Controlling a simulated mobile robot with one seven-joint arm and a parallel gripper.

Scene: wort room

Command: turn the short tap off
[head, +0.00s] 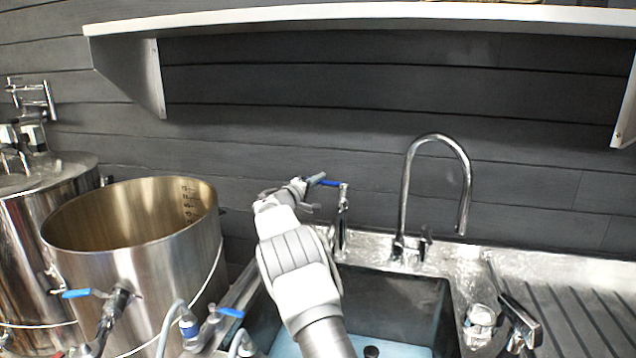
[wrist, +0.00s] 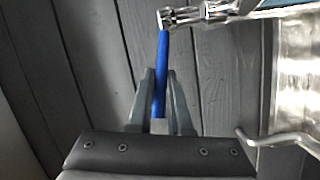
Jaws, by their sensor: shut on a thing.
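The short tap (head: 343,212) is a chrome fitting standing at the back left of the sink, with a blue lever (head: 328,183) at its top pointing left. My gripper (head: 314,181) reaches the lever from the left. In the wrist view the blue lever (wrist: 162,75) runs down from the chrome tap head (wrist: 190,16) into my gripper (wrist: 161,100), whose two fingers are shut on it. The lower end of the lever lies between the fingers. Whether water runs from the tap cannot be told.
A tall curved chrome tap (head: 408,185) stands right of the short tap. The sink basin (head: 420,290) lies below, with a ribbed drainboard (head: 590,315) at right. An open steel pot (head: 180,270) stands at left. A shelf (head: 350,14) spans the wall above.

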